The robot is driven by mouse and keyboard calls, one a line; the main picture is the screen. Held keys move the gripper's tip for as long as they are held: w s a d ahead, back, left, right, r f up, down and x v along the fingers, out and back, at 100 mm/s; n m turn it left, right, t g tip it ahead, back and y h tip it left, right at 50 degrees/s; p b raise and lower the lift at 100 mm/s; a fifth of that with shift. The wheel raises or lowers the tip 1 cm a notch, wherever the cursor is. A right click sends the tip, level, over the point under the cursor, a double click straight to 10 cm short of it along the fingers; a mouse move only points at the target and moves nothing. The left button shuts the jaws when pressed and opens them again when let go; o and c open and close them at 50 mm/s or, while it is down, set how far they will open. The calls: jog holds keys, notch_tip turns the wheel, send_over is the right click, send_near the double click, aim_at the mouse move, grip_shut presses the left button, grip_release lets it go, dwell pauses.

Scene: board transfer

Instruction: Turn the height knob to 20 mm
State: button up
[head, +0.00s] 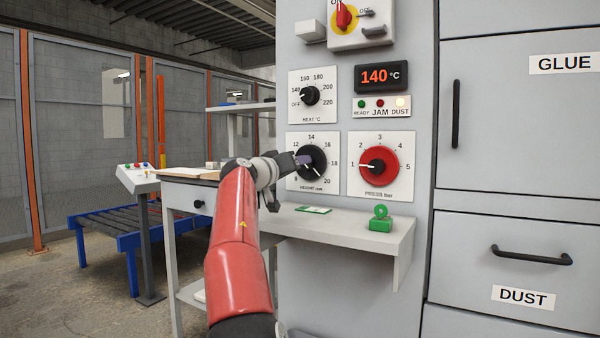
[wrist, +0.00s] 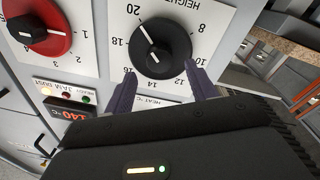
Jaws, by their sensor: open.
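The black height knob (head: 316,161) sits on a white scale plate marked 8 to 20, on the grey machine front. It shows large in the wrist view (wrist: 162,50), upside down. Its white pointer line points close to the 20 mark, perhaps slightly on the 18 side. My gripper (head: 302,160) is at the left side of the knob in the head view and partly covers it. In the wrist view my gripper (wrist: 164,72) is open, its two fingertips apart at the knob's lower edge, one to each side. I cannot tell whether they touch it.
The red press knob (head: 379,167) is close on the right, pointing to 1. A shelf (head: 350,232) below holds a green object (head: 381,220).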

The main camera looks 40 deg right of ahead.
jog(key=shift+v, duration=2.05)
